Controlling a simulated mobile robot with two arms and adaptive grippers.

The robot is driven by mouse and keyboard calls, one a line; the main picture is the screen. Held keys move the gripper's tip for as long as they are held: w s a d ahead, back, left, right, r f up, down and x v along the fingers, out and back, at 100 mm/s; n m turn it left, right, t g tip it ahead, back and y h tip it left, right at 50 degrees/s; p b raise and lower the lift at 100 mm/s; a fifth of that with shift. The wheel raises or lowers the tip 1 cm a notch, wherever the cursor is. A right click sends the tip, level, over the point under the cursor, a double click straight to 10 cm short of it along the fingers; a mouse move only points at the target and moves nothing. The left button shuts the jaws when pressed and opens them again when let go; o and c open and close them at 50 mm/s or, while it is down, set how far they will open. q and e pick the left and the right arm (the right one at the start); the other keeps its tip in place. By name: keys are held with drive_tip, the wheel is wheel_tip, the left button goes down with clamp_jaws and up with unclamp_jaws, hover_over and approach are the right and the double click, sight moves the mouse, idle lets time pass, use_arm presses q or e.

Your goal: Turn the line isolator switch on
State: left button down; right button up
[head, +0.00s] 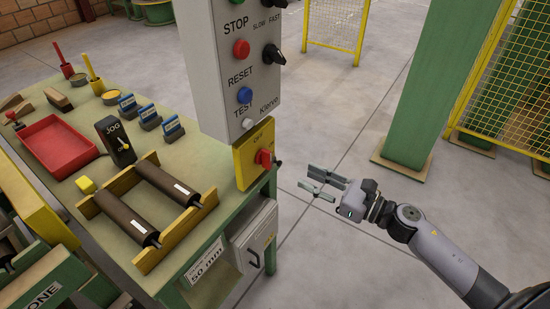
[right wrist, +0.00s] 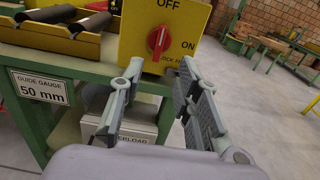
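The line isolator switch is a yellow box (head: 245,161) with a red rotary knob (head: 264,158), at the right end of the green bench under the grey control panel. In the right wrist view the box (right wrist: 140,38) shows OFF at the top and ON at the right. The knob (right wrist: 159,41) stands upright, in line with OFF. My right gripper (head: 318,183) is open and empty, to the right of the knob and apart from it. In the right wrist view its two fingers (right wrist: 160,85) point towards the box, below the knob. My left gripper is out of view.
The grey control panel (head: 237,75) with buttons and black knobs hangs above the switch. The bench (head: 85,165) holds rollers in a yellow cradle, a red tray (head: 59,146) and a JOG box (head: 115,142). A green post (head: 428,85) stands right; the floor between is clear.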

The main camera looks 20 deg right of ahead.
sight(271, 160)
drive_tip(key=p+x, duration=0.2)
drive_tip(key=x, duration=0.7)
drive_tip(key=shift+w+a+r, duration=0.1)
drive_tip(key=shift+w+a, duration=0.15)
drive_tip(key=shift+w, duration=0.1)
drive_tip(key=shift+w+a, duration=0.4)
drive_tip(key=shift+w, duration=0.05)
drive_tip(key=shift+c, duration=0.2)
clamp_jaws()
